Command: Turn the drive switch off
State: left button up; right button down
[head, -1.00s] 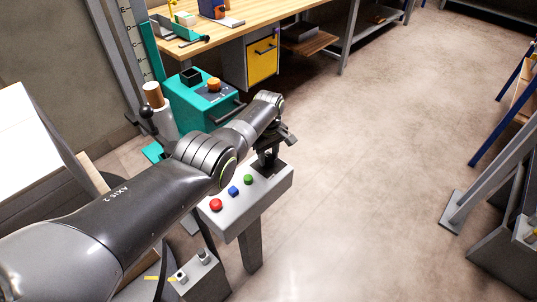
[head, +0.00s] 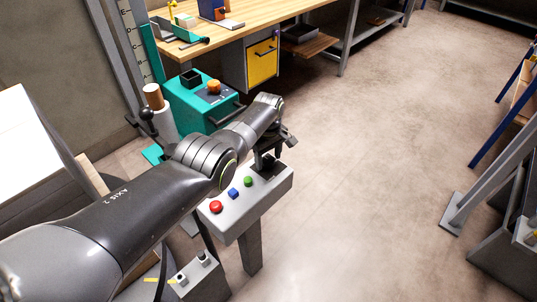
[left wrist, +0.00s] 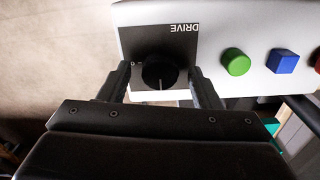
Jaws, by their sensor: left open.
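The drive switch (left wrist: 160,72) is a round black knob with a pale pointer line, on a dark plate marked DRIVE, in the left wrist view. My left gripper (left wrist: 160,85) is open, with one finger on each side of the knob; I cannot tell whether they touch it. In the head view my left gripper (head: 266,163) is over the far right end of the grey control box (head: 245,205), and it hides most of the switch. My right gripper is not in view.
The box also carries a red button (head: 216,207), a blue square button (head: 233,193) and a green button (head: 248,181). A teal cabinet (head: 195,115) stands behind.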

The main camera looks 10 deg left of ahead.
aim_at(269, 159)
pick_arm(q)
jog(key=shift+r+p, duration=0.4)
jog(key=shift+r, duration=0.1)
notch_tip(269, 159, up, 6)
jog(key=p, duration=0.3)
jog(key=shift+p, duration=0.3)
notch_tip(269, 159, up, 10)
jog(key=shift+r+p, duration=0.2)
jog(key=shift+p, duration=0.2)
jog(key=shift+f, duration=0.1)
